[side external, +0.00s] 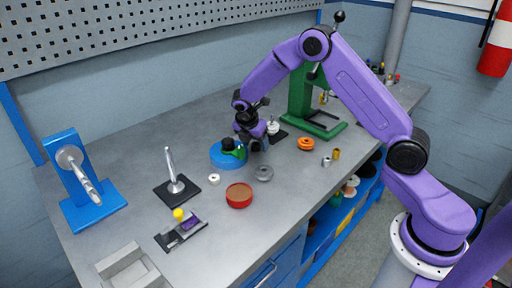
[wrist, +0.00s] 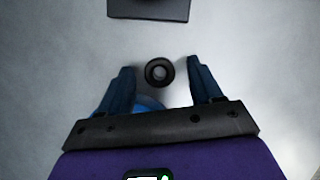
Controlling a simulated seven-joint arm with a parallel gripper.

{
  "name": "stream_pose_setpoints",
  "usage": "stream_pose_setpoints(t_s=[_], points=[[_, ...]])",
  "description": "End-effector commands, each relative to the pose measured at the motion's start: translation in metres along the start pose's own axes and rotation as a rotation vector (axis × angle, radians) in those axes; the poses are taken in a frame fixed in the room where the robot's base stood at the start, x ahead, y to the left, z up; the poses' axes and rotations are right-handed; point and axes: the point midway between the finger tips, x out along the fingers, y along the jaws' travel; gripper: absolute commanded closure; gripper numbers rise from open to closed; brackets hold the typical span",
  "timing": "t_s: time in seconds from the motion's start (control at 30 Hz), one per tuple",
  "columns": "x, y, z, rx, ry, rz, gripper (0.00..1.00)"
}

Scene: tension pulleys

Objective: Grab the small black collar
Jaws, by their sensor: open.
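The small black collar (wrist: 159,72) is a dark ring with a lighter grey centre, standing on the grey bench top in the wrist view. My gripper (wrist: 160,67) is open, with one dark blue finger to the left of the collar and one to the right. A gap shows on both sides, so neither finger touches it in this view. In the side view my gripper (side external: 257,146) points down over the bench beside the blue disc.
The blue disc (side external: 222,157) lies close by; its edge shows below the collar in the wrist view (wrist: 150,104). A dark plate (wrist: 148,9) lies ahead. A grey pulley (side external: 264,173), red dish (side external: 239,195), orange pulley (side external: 306,144) and green stand (side external: 318,124) are around.

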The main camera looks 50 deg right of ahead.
Motion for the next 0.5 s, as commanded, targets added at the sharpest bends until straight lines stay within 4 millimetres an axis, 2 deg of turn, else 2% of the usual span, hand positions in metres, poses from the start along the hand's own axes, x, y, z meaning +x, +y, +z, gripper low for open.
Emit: stream_pose_setpoints(t_s=[0.17,0.2,0.27,0.3,0.37,0.5], points=[[-0.0001,0.0004,-0.0001,0.000,0.000,0.001,0.35],[-0.0002,0.0004,-0.0001,0.000,0.000,0.001,0.42],[-0.0002,0.0003,-0.0001,0.000,0.000,0.001,0.61],[-0.0003,0.0003,-0.0001,0.000,0.000,0.001,0.74],[-0.0003,0.0003,-0.0002,0.000,0.000,0.001,0.94],[-0.0004,0.0003,-0.0001,0.000,0.000,0.001,0.95]])
